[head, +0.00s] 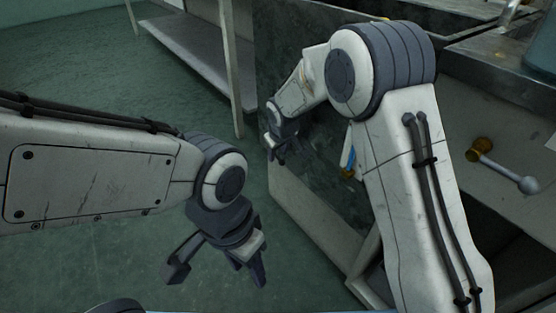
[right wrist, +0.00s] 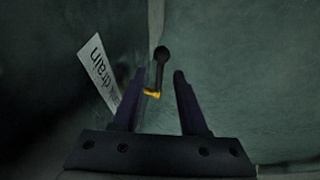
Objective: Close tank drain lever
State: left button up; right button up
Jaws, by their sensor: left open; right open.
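The drain lever shows in the right wrist view as a dark rod with a round knob (right wrist: 161,62) and a brass piece at its lower end. A white label (right wrist: 98,72) reading "drain", partly hidden by a finger, is left of it. My right gripper (right wrist: 159,76) is open, and the lever appears between its fingers; I cannot tell how deep or whether they touch. In the head view the right gripper (head: 276,154) is small, beside the dark cabinet side, and I cannot make out the drain lever there. My left gripper (head: 216,274) is open and empty, over the floor.
Another brass valve with a pale lever (head: 495,165) is on the right. A small blue and white item (head: 348,150) is partly behind my right arm. A grey shelf (head: 195,50) stands at the back. Green floor is clear at left.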

jog(key=shift+w+f, duration=0.25)
jog(key=shift+f, duration=0.3)
grip_shut()
dwell(1.1)
